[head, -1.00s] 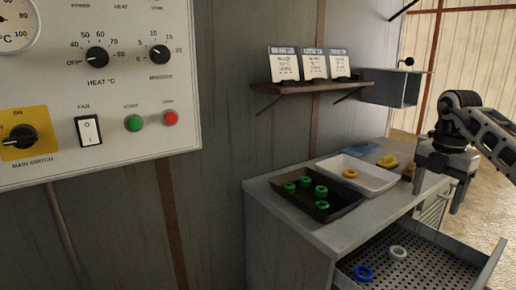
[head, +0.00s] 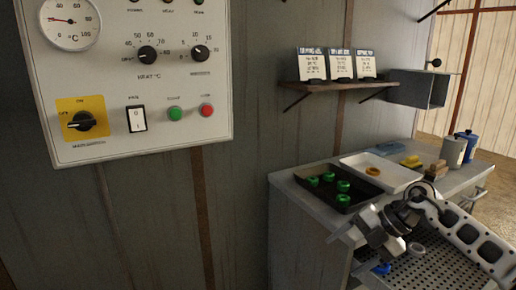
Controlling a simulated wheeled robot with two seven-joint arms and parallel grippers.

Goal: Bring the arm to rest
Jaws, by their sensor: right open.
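My right gripper (head: 350,242) is open, with nothing seen between its fingers. It hangs in front of the counter's near edge, over the left part of the open drawer (head: 440,262). My right arm comes in from the right and crosses above the drawer, hiding part of it. A blue ring (head: 381,269) and a whitish ring (head: 416,249) lie on the drawer's perforated bottom, close to the gripper in the picture and partly covered. My left gripper is out of view.
The counter holds a black tray (head: 318,203) with several green rings, a white tray (head: 408,183) with a yellow ring, and canisters (head: 453,151) at the right. A shelf (head: 338,86) with cards and a control panel (head: 140,85) are on the wall.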

